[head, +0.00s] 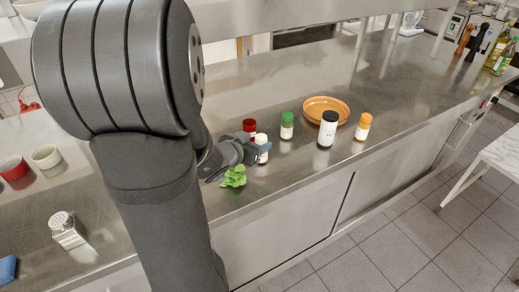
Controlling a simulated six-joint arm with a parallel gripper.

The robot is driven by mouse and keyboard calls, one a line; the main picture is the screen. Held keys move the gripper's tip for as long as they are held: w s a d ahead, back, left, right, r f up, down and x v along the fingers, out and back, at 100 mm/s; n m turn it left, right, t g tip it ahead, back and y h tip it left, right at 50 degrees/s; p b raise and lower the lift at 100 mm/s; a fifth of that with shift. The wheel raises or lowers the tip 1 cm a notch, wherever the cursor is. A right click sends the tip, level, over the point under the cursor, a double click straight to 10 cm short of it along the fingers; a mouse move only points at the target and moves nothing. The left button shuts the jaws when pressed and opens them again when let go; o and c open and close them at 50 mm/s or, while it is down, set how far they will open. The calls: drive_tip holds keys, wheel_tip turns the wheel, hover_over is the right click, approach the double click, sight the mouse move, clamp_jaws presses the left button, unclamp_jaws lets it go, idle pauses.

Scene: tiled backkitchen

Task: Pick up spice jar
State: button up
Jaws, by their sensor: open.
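Several spice jars stand upright on the steel counter (330,85): a red-capped jar (249,125), a white-capped jar (262,157), a green-capped jar (287,125), a larger black-capped jar (327,129) and an orange-capped jar (363,127). My gripper (252,154) is open, at the white-capped jar and just in front of the red-capped one. It partly hides both. I cannot tell whether a finger touches the white-capped jar.
A green leafy bunch (233,178) lies just below my gripper. An orange-brown dish (322,104) sits behind the black-capped jar. A metal shaker (66,231), a red cup (14,168) and a white cup (46,158) stand at left. The counter's front edge is close to the jars.

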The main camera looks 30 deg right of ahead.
sight(260, 138)
drive_tip(key=shift+w+x, duration=0.2)
drive_tip(key=shift+x, duration=2.35)
drive_tip(key=shift+a+r, duration=0.1)
drive_tip(key=shift+c, duration=0.2)
drive_tip(key=shift+s, duration=0.1)
clamp_jaws()
